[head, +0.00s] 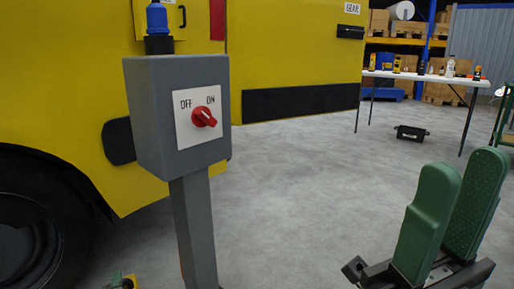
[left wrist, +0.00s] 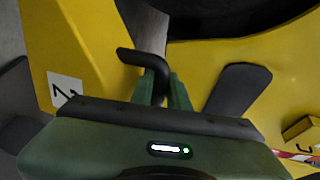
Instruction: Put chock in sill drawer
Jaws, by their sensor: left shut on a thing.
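In the left wrist view, my left gripper (left wrist: 160,80) is shut on a dark bent handle (left wrist: 136,57). A yellow surface with a white label (left wrist: 65,88) lies left of the handle. I cannot tell whether it belongs to the chock or to a drawer. No chock or sill drawer is clearly recognisable.
A grey post with a red OFF/ON switch (head: 204,117) stands at centre left, before the yellow truck (head: 290,50) and its wheel (head: 40,220). A white table (head: 425,77) with bottles is at the back right. A black case (head: 411,133) lies on the otherwise clear middle floor.

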